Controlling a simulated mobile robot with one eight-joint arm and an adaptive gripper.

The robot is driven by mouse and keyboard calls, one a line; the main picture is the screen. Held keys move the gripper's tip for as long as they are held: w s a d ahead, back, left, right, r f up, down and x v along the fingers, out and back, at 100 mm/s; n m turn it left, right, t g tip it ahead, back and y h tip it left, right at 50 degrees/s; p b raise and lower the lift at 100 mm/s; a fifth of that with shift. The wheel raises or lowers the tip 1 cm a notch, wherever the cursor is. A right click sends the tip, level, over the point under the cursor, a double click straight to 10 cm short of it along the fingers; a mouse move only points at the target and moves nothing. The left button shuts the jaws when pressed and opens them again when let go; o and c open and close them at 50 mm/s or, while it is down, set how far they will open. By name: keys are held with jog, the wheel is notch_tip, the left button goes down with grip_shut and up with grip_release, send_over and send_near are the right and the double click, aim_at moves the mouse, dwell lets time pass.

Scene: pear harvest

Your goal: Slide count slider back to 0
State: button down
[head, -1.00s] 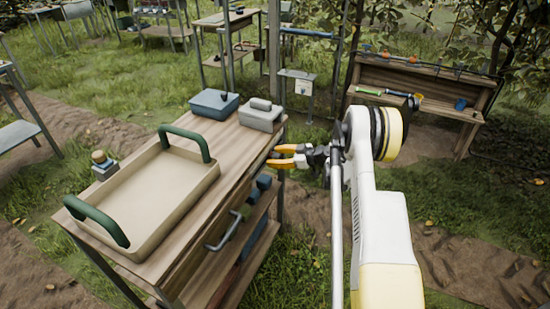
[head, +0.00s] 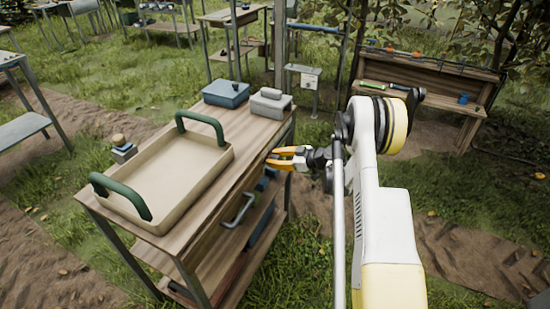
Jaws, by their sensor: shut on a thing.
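My gripper (head: 271,157), with orange fingers, points left at the right edge of the wooden work table (head: 205,185). Its fingers are close together on something too small to make out. I cannot tell whether this is the count slider, and I cannot clearly pick out a slider or its 0 mark anywhere in view. A grey post with a small panel (head: 308,82) stands behind the table.
The table carries a beige tray (head: 165,190) with green handles, a blue box (head: 226,94) and a grey box (head: 270,104). A lower shelf and a metal handle (head: 238,210) are below. A wooden bench (head: 430,85) stands at the back right. Grass lies between.

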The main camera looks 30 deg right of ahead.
jog(key=c, duration=1)
grip_release()
jog(key=shift+s+a, duration=0.15)
jog(key=shift+a, duration=0.15)
jog(key=shift+d, duration=0.1)
jog(key=shift+s+d, duration=0.1)
jog(key=v, duration=1.1)
jog(key=shift+s+d+r, duration=0.1)
jog(key=shift+s+d, duration=0.05)
jog(key=shift+s, duration=0.1)
